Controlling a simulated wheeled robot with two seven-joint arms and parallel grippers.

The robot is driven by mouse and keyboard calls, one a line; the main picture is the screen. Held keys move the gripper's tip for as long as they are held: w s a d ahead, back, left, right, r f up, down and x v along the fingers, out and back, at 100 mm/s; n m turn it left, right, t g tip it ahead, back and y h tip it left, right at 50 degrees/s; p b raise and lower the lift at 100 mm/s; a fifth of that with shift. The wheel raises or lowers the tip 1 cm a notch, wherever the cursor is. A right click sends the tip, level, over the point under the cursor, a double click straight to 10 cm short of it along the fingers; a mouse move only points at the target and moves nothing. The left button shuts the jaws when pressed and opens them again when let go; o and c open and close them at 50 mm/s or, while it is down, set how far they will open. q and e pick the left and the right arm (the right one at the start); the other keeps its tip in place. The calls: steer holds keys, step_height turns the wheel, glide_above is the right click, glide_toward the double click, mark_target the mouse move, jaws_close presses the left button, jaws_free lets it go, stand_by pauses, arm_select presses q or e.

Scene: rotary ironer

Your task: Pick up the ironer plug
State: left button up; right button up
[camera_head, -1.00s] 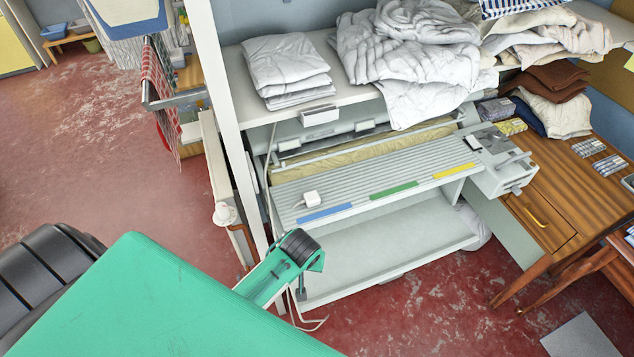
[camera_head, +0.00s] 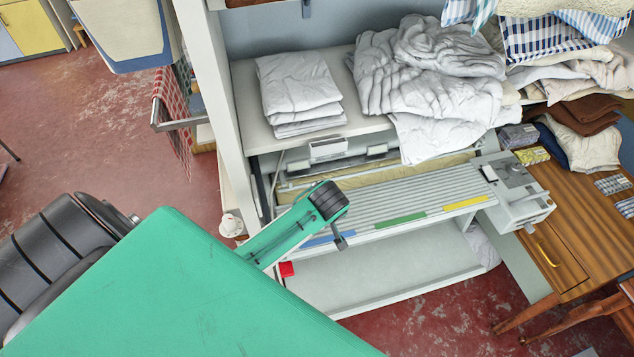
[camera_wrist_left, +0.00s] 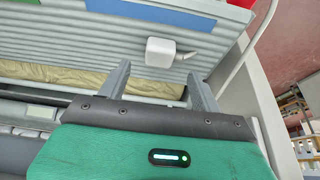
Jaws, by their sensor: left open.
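The white ironer plug (camera_wrist_left: 161,52) lies on the ribbed grey board of the ironer, its short white cable running off to the right in the left wrist view. My left gripper (camera_wrist_left: 159,68) is open above the board. Its two grey fingers stand apart, with the plug between and just beyond their tips in the picture; I cannot tell the height gap. In the head view my left gripper (camera_head: 341,241) is over the left end of the ironer board (camera_head: 395,200), and my arm hides the plug. My right gripper is not in view.
Folded white linen (camera_head: 298,90) and a crumpled white heap (camera_head: 430,75) lie on the shelf above the ironer. A control box (camera_head: 515,190) stands at the board's right end, beside a wooden table (camera_head: 560,215). An upright white post (camera_head: 215,110) stands left of the ironer.

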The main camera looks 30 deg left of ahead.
arm_select(q)
steer(key=shift+w+a+f+p, duration=0.1)
steer(key=shift+a+f+p, duration=0.15)
steer(key=shift+f+p, duration=0.35)
steer(key=x, duration=0.1)
steer(key=p+x, duration=0.1)
steer(key=x, duration=0.1)
steer(key=shift+w+a+f+p, duration=0.15)
steer(key=shift+w+f+p, duration=0.1)
steer(key=shift+w+p, duration=0.1)
steer(key=shift+f, duration=0.1)
steer(key=shift+s, duration=0.1)
steer(key=shift+c, duration=0.6)
steer(key=c, duration=1)
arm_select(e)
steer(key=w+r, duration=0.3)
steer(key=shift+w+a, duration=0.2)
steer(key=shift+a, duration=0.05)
